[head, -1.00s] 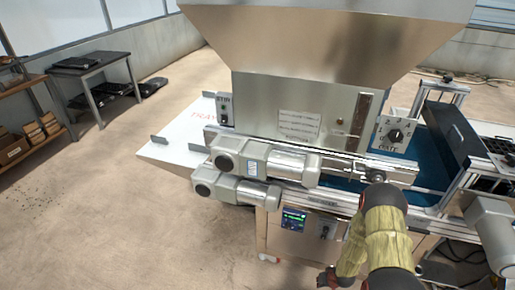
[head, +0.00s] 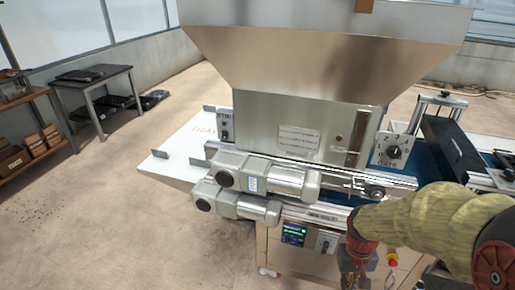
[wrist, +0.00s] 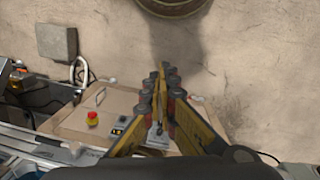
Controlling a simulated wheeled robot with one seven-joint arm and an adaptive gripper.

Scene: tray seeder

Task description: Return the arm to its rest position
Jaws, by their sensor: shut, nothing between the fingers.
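My arm, in a yellowish sleeve, reaches in from the right edge of the head view and bends down in front of the seeder. My gripper (head: 355,280) hangs at the bottom edge there, partly cut off. In the wrist view my gripper (wrist: 160,85) has its yellow and dark fingers together with nothing between them. The tray seeder (head: 290,120) stands behind my arm, with its metal hopper (head: 320,60) on top. My gripper looks apart from the machine.
Two grey motors (head: 245,175) stick out at the seeder's front. An emergency stop button (wrist: 92,118) sits on a cabinet below my gripper in the wrist view. A table (head: 95,80) and shelves (head: 30,125) stand at the left. The floor at front left is clear.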

